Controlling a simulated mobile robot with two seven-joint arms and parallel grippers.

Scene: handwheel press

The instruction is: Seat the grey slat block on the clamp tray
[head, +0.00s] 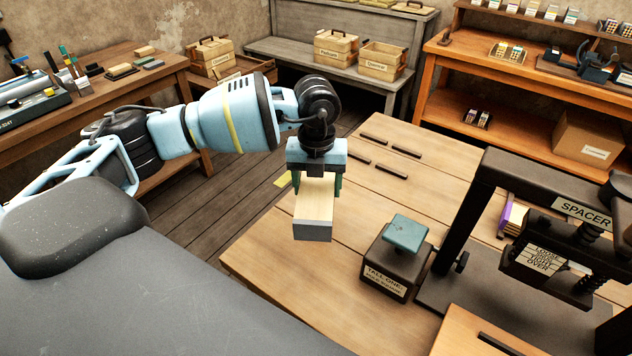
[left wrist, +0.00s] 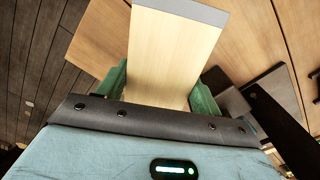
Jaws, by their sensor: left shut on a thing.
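The slat block (head: 313,229) is pale wood with a grey end face toward the viewer. My left gripper (head: 317,186) is shut on it, with a green finger on each side. In the head view the block hangs over the near left part of the wooden table. In the left wrist view the block (left wrist: 175,52) sticks out from between the fingers, its grey edge at the far end. I cannot tell for certain which part is the clamp tray; a dark press (head: 478,205) stands at the right. My right gripper is not in view.
A dark box (head: 392,272) with a teal block (head: 405,233) on top stands beside the press. A purple-edged stack (head: 512,217) sits behind the press frame. Several dark slots (head: 375,139) mark the far tabletop (head: 440,165). The table's middle is mostly clear.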

